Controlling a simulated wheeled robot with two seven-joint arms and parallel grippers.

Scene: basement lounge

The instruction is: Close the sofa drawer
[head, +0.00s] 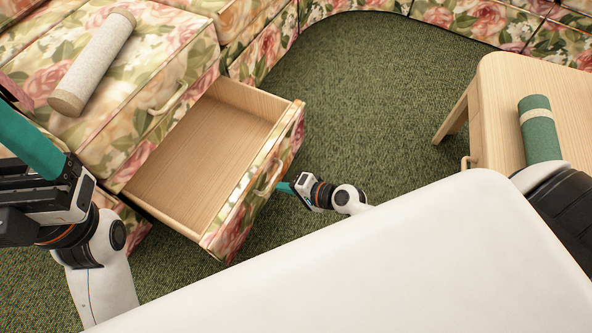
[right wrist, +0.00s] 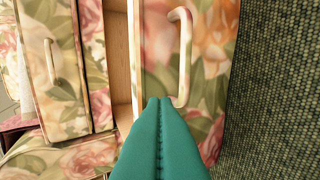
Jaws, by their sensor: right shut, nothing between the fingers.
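The sofa drawer (head: 215,140) is pulled far out of the floral sofa and is empty inside. Its floral front carries a curved handle (head: 268,178), which also shows in the right wrist view (right wrist: 185,55). My right gripper (head: 284,187) is shut and empty, its teal fingertips at the drawer front beside the handle. In the right wrist view the closed fingertips (right wrist: 160,103) overlap the front near the handle's lower end; I cannot tell whether they touch it. My left gripper (head: 30,142) is at the left edge, over the sofa side; its fingertips are not clearly visible.
A rolled grey-white cylinder (head: 95,62) lies on the sofa seat. A light wooden table (head: 500,110) with a green roll (head: 540,130) stands at the right. Green carpet (head: 345,95) is clear between drawer and table. A second handle (right wrist: 50,65) shows in the wrist view.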

